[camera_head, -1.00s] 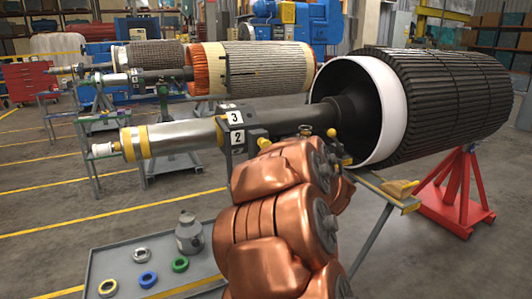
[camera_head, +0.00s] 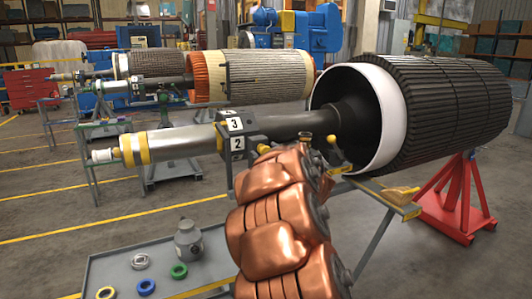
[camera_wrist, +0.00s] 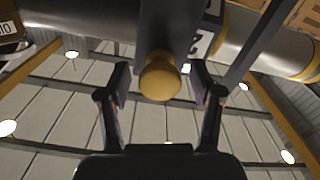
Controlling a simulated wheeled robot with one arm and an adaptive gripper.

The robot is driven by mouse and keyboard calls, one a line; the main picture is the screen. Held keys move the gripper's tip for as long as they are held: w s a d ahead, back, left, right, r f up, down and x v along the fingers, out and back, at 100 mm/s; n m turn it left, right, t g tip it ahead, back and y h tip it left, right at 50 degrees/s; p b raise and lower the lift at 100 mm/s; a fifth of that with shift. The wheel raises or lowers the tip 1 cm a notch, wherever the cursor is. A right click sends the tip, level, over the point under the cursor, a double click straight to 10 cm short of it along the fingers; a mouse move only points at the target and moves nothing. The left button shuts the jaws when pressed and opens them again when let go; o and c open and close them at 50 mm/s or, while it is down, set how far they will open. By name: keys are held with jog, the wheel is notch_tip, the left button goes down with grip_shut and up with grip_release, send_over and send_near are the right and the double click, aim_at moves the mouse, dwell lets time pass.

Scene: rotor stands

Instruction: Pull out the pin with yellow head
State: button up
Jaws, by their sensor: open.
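In the wrist view a pin's round yellow head (camera_wrist: 160,82) sits at the end of a dark upright bracket, seen from below. My gripper (camera_wrist: 160,71) is open, with one finger on each side of the yellow head and a visible gap on both sides. The pin's shank is hidden. In the head view a yellow knob (camera_head: 262,149) shows beside the bracket with number blocks 3 and 2 (camera_head: 237,134), partly behind my copper arm; I cannot tell for certain that it is the same pin. My gripper is hidden by the arm there.
A steel shaft (camera_head: 180,142) with yellow bands runs left from the bracket. A large black rotor (camera_head: 435,105) rests on a red stand (camera_head: 460,205) at right. A grey tray (camera_head: 205,270) with coloured rings and a bottle (camera_head: 188,240) stands at lower left.

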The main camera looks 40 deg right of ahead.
jog(key=shift+c, duration=0.3)
jog(key=shift+r, duration=0.1)
grip_shut()
